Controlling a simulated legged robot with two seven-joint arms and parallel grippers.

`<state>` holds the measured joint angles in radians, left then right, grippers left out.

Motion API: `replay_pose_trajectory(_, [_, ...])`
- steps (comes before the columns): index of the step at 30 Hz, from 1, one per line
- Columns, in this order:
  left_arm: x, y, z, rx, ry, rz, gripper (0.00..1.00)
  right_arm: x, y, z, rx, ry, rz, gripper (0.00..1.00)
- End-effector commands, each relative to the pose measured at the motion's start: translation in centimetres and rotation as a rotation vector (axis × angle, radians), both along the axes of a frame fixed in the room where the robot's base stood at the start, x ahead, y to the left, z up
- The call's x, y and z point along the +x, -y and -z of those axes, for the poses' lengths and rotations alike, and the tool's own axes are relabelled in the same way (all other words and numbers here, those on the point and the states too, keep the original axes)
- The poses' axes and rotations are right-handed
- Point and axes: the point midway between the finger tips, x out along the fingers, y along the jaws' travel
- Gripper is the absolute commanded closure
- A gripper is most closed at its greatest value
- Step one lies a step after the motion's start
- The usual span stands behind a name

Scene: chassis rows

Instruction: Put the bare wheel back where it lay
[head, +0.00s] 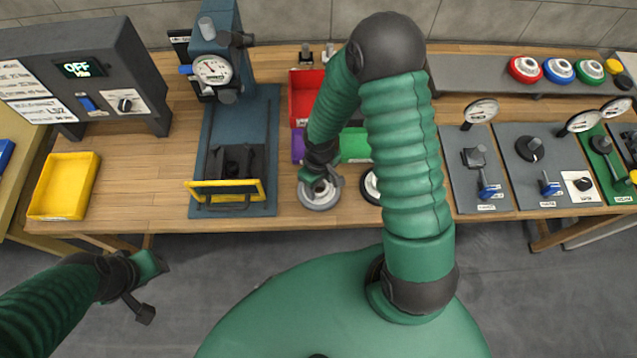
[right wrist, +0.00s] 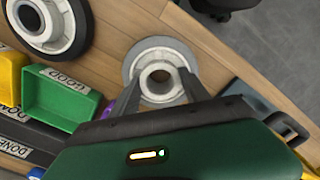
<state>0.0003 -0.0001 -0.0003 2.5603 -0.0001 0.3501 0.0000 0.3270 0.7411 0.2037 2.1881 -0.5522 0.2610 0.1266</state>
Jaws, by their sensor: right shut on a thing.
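The bare wheel (head: 319,198) is a grey disc with a raised hub and no tyre, near the front edge of the wooden table. It also shows in the right wrist view (right wrist: 160,52), lying flat. My right gripper (head: 320,184) is above it, its two dark fingers (right wrist: 160,92) shut on the hub from either side. Whether the wheel touches the wood is unclear. A second wheel with a black tyre (right wrist: 47,25) lies just right of it in the head view (head: 371,187), partly behind my arm.
Behind the wheel stand a red bin (head: 301,97), a purple bin (head: 298,145) and a green bin (head: 355,146). A blue press (head: 237,110) with a yellow-barred fixture stands left. A yellow tray (head: 63,186) is far left. Gauge panels (head: 474,165) fill the right.

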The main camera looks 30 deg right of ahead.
Motion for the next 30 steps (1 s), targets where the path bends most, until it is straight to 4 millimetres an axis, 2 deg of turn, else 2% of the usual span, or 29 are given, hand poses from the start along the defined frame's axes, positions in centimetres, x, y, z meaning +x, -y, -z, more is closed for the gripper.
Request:
replay_pose_trajectory(1, [0.0, 0.0, 0.1, 0.000, 0.000, 0.001, 0.64, 0.0, 0.0, 0.1, 0.000, 0.000, 0.000, 1.00])
replay_pose_trajectory(2, [0.0, 0.0, 0.2, 0.000, 0.000, 0.001, 0.64, 0.0, 0.0, 0.2, 0.000, 0.000, 0.000, 0.45])
replay_pose_trajectory(6, [0.0, 0.0, 0.1, 0.000, 0.000, 0.001, 0.64, 0.0, -0.1, 0.1, -0.002, -0.001, 0.001, 0.26])
replay_pose_trajectory(18, [0.0, 0.0, 0.1, 0.000, 0.000, 0.000, 0.64, 0.0, -0.2, 0.0, -0.002, 0.000, 0.000, 0.24])
replay_pose_trajectory(21, [0.0, 0.0, -0.1, 0.000, 0.000, 0.000, 0.64, 0.0, -0.2, -0.5, -0.002, 0.001, 0.001, 0.24])
replay_pose_trajectory(25, [0.0, 0.0, -0.5, 0.000, 0.000, 0.001, 0.64, 0.1, -0.1, -2.8, -0.002, 0.006, 0.003, 0.24])
replay_pose_trajectory(30, [0.0, 0.0, -1.1, 0.000, 0.000, 0.001, 0.64, 0.1, -0.1, -7.4, -0.003, 0.007, 0.002, 0.24])
